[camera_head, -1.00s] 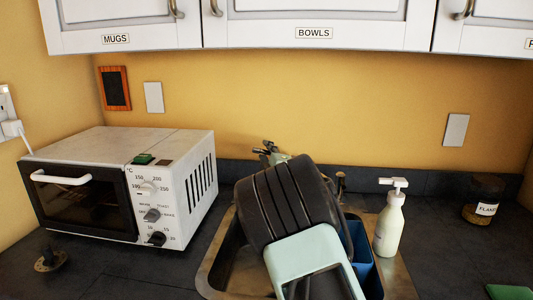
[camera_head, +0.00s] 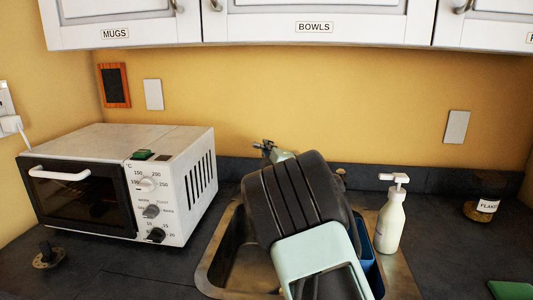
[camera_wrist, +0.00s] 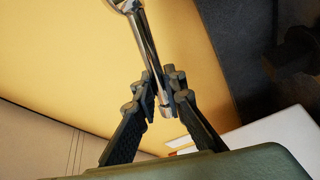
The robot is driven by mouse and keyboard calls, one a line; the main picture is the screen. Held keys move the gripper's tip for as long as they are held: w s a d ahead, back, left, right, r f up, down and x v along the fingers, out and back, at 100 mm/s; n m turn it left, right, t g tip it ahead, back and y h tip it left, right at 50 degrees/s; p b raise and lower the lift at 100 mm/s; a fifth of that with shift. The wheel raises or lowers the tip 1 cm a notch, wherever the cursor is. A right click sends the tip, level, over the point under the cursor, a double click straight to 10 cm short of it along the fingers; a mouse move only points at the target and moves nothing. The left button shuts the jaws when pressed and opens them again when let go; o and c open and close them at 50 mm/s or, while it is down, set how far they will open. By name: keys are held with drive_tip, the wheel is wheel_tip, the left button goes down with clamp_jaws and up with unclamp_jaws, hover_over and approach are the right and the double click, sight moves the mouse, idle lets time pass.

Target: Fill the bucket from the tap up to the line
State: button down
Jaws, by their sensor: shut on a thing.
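A blue bucket (camera_head: 368,268) stands in the sink (camera_head: 215,272), at its right side in the head view. My arm hides most of it, so its line and any water are out of sight. The tap shows in the wrist view as a slim chrome bar (camera_wrist: 146,48), running from the top edge down between my fingers. My gripper (camera_wrist: 165,100) is shut on this bar. In the head view my gripper (camera_head: 264,148) shows small behind my arm, close to the back wall. I cannot tell whether the bar is the tap's lever or spout.
A white toaster oven (camera_head: 120,185) stands left of the sink. Wall cupboards (camera_head: 310,25) hang above. The counter right of the dispenser is mostly clear.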

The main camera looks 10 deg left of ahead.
drive_tip(key=shift+d+r+m+t+b, duration=0.3)
drive_tip(key=shift+m+b, duration=0.4)
drive_tip(key=shift+b, duration=0.55)
drive_tip(key=shift+r, duration=0.35)
drive_tip(key=c, duration=2)
unclamp_jaws()
drive_tip(key=shift+o, duration=0.2)
drive_tip(key=v, duration=1.2)
